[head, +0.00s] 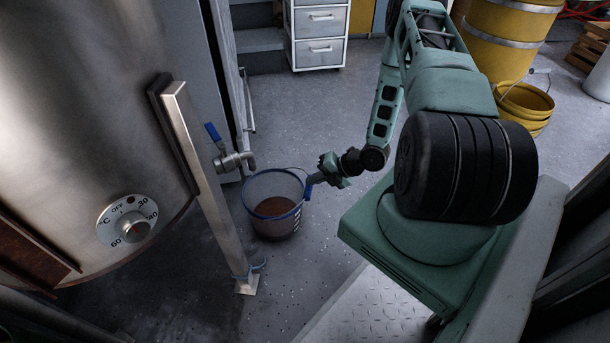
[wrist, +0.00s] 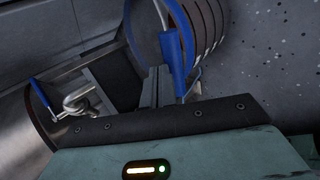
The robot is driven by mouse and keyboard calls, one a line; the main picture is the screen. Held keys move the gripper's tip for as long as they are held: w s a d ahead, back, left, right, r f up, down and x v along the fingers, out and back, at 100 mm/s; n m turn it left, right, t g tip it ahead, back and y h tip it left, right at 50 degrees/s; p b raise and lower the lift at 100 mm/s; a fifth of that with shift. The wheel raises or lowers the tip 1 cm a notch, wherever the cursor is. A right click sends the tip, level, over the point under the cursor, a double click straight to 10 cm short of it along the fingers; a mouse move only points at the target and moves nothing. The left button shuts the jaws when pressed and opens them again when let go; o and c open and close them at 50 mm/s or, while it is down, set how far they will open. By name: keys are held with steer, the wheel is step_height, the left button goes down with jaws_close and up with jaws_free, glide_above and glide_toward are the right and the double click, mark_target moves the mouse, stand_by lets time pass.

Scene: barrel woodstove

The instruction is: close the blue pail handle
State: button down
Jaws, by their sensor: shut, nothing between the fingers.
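A clear pail (head: 272,222) with a blue rim and brown contents stands on the floor below a metal tap. A thin wire handle arches at its far side, and a blue piece (head: 309,188) shows at its right edge. My gripper (head: 316,180) is beside that blue piece, just outside the rim. In the wrist view, my gripper's fingers (wrist: 152,88) are together and empty, close to the blue piece (wrist: 173,58); I cannot tell whether they touch. The pail's rim (wrist: 131,28) shows behind them. The tap's blue lever (head: 213,132) also shows in the wrist view (wrist: 41,95).
A large metal tank (head: 90,120) with a dial stands at the left, its leg (head: 210,205) close to the pail. White drawers (head: 320,45) stand at the back. A yellow bucket (head: 525,103) and barrel (head: 505,35) are at the right. Floor behind the pail is clear.

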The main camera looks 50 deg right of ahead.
steer(key=shift+t+y, duration=0.8)
steer(key=shift+t, duration=0.1)
steer(key=f, duration=0.1)
steer(key=s+f+b, duration=0.1)
steer(key=d+f+b, duration=0.1)
steer(key=f, duration=0.1)
steer(key=shift+s, duration=0.35)
steer(key=shift+d, duration=0.1)
